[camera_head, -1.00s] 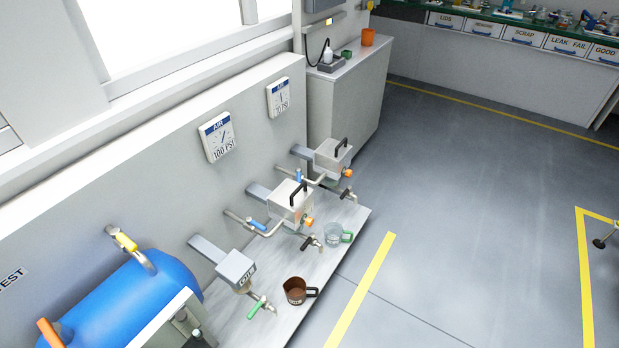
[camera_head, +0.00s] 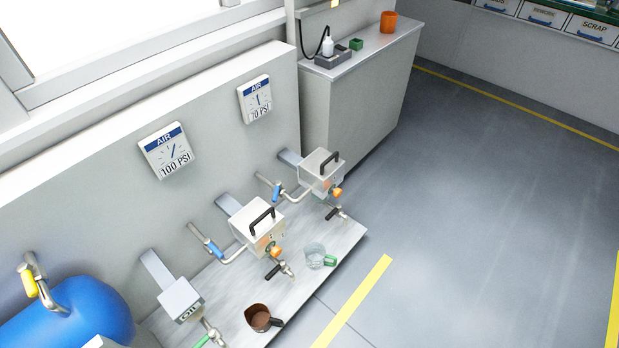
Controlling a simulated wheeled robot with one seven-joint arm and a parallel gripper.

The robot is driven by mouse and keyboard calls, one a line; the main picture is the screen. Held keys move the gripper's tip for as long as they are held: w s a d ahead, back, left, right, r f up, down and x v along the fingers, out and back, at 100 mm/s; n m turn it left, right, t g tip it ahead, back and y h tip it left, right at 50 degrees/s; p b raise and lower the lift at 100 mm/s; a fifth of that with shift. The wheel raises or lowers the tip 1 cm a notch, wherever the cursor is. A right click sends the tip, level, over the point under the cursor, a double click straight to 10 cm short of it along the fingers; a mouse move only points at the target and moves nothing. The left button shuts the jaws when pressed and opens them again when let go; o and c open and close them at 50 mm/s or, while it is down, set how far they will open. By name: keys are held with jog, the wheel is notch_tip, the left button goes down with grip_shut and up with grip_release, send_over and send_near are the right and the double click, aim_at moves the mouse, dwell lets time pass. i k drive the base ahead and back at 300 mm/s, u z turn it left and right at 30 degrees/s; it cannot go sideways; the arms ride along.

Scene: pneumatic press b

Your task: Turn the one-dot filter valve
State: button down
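Two grey boxes with black top handles and orange knobs stand on the bench along the wall: a nearer box (camera_head: 257,220) and a farther box (camera_head: 320,170). A blue valve handle (camera_head: 214,249) is on the pipe left of the nearer box, and another blue handle (camera_head: 276,191) is by the farther one. A black-handled tap (camera_head: 274,271) is below the nearer box, and another black-handled tap (camera_head: 333,213) is below the farther one. The dot marks are too small to tell which is the one-dot valve. My gripper is not in view.
A labelled grey box (camera_head: 181,299), brown jug (camera_head: 261,318) and clear cup (camera_head: 315,256) are on the bench. A blue tank (camera_head: 85,310) is at lower left. A cabinet (camera_head: 355,95) stands behind. The right floor is clear.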

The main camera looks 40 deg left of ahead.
aim_at(277, 184)
jog(key=u, duration=0.35)
jog(key=i, duration=1)
jog(key=u, duration=0.9)
jog(key=i, duration=0.3)
jog(key=u, duration=0.15)
